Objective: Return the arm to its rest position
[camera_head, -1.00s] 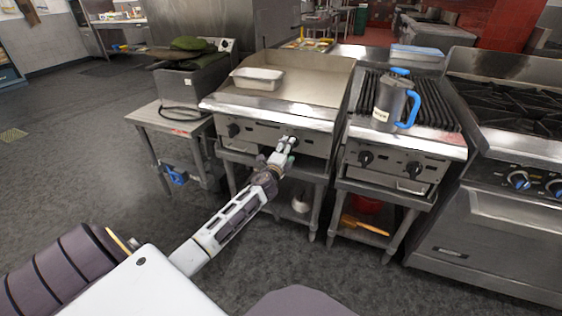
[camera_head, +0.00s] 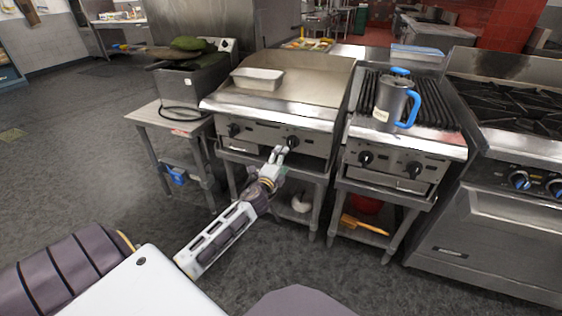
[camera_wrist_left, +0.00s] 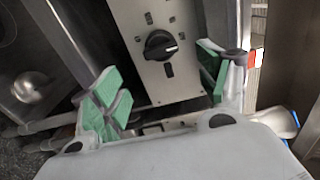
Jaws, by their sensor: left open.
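My left arm comes in from the lower left in the head view. My left gripper (camera_head: 279,153) is in front of the griddle's (camera_head: 278,127) control panel, just below and left of its right knob (camera_head: 292,142). In the left wrist view the gripper (camera_wrist_left: 160,90) is open, with its green-padded fingers apart and nothing between them. A black knob (camera_wrist_left: 160,45) on the metal panel shows beyond the gap, apart from the fingers. My right gripper does not show in either view.
A grey pitcher with a blue handle (camera_head: 390,100) stands on the ridged grill (camera_head: 430,110) to the right. A stove (camera_head: 510,200) stands further right. A side table (camera_head: 165,118) is at left. Open floor (camera_head: 80,150) lies left.

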